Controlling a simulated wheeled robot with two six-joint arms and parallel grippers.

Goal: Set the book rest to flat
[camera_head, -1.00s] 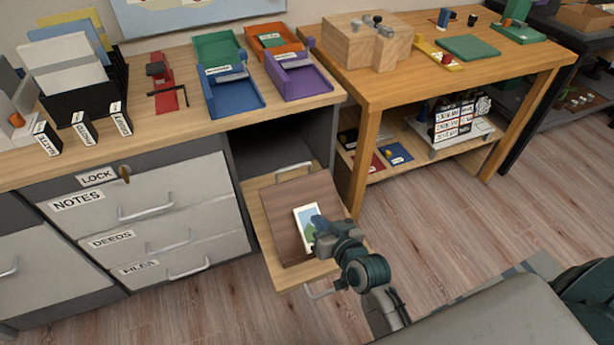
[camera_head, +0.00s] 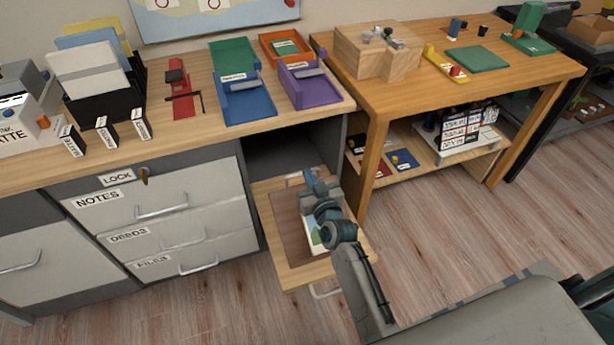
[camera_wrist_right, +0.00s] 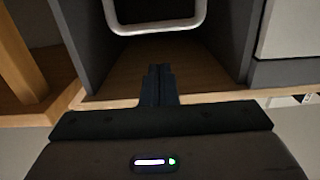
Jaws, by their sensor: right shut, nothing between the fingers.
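The book rest is a dark brown board (camera_head: 287,229) on a light wooden pull-out shelf (camera_head: 262,212), below the desktop. A card with a picture (camera_head: 314,236) lies on it, partly hidden by my right arm. Whether the board is flat or slightly tilted, I cannot tell. My right gripper (camera_head: 311,178) is over the board's far edge, pointing toward the cabinet opening. Its fingers are shut and empty in the wrist view (camera_wrist_right: 157,85), below a metal handle (camera_wrist_right: 155,28); contact is unclear. My left gripper is out of view.
The drawer cabinet (camera_head: 160,215) stands left of the shelf, and a table leg (camera_head: 372,165) stands close on the right. The desktop above holds paper trays (camera_head: 247,103) and a black file holder (camera_head: 107,103). The floor (camera_head: 450,230) at the right is clear.

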